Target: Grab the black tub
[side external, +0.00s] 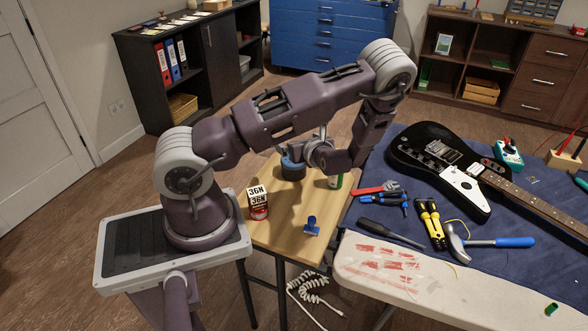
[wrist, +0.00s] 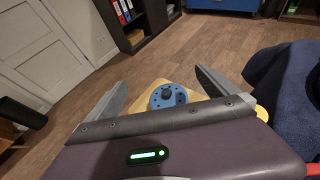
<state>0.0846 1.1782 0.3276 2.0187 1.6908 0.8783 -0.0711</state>
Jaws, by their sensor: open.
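No plainly black tub shows in either view. A round blue thing (side external: 292,166) with a darker side stands at the far end of the small wooden table. In the wrist view, its blue top (wrist: 168,96) has small holes and a dark knob in the middle. My gripper (side external: 312,152) is beside it in the side view, with its fingers partly hidden. In the wrist view, my gripper (wrist: 159,77) is open and empty, one grey finger on each side of the blue top. I cannot tell whether a finger touches it.
The small wooden table (side external: 285,228) also bears a 36N tin (side external: 258,204), a blue stamp-like piece (side external: 311,226) and a green and white can (side external: 336,181). To the right, a blue-covered workbench (side external: 400,170) holds a black guitar (side external: 440,160), pliers and screwdrivers.

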